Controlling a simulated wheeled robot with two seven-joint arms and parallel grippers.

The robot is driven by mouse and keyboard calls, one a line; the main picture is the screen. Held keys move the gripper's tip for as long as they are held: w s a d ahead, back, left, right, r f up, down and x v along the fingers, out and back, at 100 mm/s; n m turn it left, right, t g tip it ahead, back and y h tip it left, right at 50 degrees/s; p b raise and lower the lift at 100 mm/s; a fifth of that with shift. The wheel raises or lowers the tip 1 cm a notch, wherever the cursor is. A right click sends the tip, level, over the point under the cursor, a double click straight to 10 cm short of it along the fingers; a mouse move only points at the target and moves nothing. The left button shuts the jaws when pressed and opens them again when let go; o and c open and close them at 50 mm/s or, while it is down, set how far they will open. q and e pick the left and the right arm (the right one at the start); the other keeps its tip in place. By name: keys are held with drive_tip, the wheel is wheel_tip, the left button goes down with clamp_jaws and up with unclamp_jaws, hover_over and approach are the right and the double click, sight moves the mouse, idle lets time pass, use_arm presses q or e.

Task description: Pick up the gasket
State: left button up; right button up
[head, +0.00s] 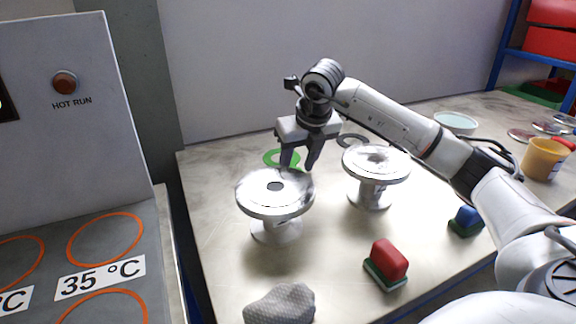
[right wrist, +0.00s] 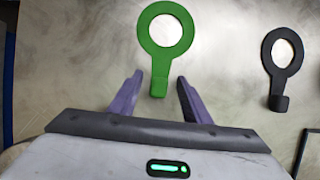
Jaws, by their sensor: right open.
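A green ring gasket with a tab (right wrist: 159,72) lies flat on the table in the right wrist view. In the head view it (head: 268,159) lies behind the left flanged vessel, partly hidden by my right gripper. A dark grey ring gasket with a tab (right wrist: 279,102) lies to its right, also visible in the head view (head: 345,140). My right gripper (right wrist: 159,79) is open and empty; in the wrist view its fingers (head: 298,167) point toward the green gasket, with the tab between them. Whether they touch it cannot be told. My left gripper is out of view.
Two silver flanged vessels, left (head: 275,205) and right (head: 372,178), stand in front of the gaskets. A red block (head: 389,260), a blue block (head: 467,219), a grey cloth (head: 280,304) and a yellow cup (head: 543,160) are on the table. A hot plate panel (head: 60,235) is at left.

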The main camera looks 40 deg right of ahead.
clamp_jaws()
